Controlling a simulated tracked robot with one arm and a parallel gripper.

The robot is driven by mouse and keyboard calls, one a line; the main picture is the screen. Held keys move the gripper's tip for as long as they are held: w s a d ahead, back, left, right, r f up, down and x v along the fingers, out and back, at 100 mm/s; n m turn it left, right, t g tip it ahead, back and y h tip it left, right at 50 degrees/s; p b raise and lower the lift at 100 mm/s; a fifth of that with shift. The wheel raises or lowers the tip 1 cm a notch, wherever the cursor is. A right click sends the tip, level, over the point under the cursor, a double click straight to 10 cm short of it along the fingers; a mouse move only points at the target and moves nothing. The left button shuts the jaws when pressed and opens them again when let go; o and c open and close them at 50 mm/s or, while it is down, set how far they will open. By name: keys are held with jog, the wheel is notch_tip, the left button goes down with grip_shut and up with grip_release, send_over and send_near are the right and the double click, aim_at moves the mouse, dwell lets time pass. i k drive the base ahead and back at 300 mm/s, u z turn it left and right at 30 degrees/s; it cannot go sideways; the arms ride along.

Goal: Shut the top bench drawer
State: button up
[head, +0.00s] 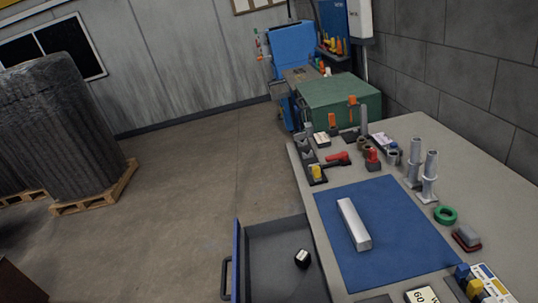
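The top bench drawer (272,243) stands pulled out to the left of the workbench (416,127), at the bottom of the head view. Its blue front edge (237,255) is at the left, with a dark handle (226,277) on its outer side. Its near end is cut off by the picture's lower edge. A small black object with a white top (302,259) lies inside, near the bench side. My gripper is not in view, so its place relative to the drawer does not show.
A silver bar (354,224) lies on a blue mat (396,220) on the bench, among tools and metal parts. Open concrete floor (190,190) lies left of the drawer.

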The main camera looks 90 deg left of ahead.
aim_at(265, 270)
jog(key=u, duration=0.85)
jog(key=k, duration=1.25)
jog(key=u, duration=0.95)
jog(key=i, duration=1)
jog(key=u, duration=0.05)
